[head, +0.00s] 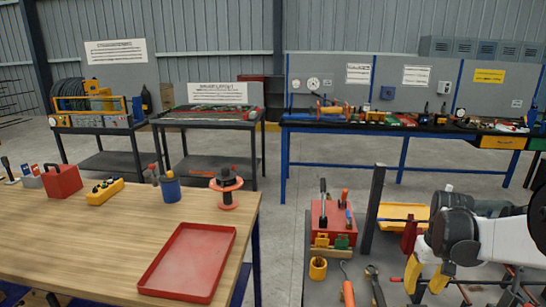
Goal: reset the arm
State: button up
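My gripper (426,279) shows at the lower right, at the end of my white and dark grey arm, which comes in from the right edge. Its two yellow fingers point down and stand apart, with nothing seen between them. It is over the grey work surface at the lower right, in front of a yellow tray (402,213). I cannot tell how high it is above the surface. Part of the arm is cut off by the frame.
A dark upright post (373,210) stands left of my gripper. A wooden table (85,238) with a red tray (188,262) is at left. Floor shows between the wooden table and grey surface.

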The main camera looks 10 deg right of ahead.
jog(key=s+a+r+t, duration=0.2)
jog(key=s+a+r, duration=0.1)
jog(key=a, duration=0.5)
jog(key=s+a+r+n+t, duration=0.1)
jog(key=s+a+r+t, duration=0.1)
jog(key=s+a, duration=0.3)
jog(key=s+a+r+n+t, duration=0.1)
jog(key=s+a+r, duration=0.3)
jog(key=a, duration=0.8)
jog(key=shift+a+t, duration=0.2)
jog(key=shift+t, duration=0.6)
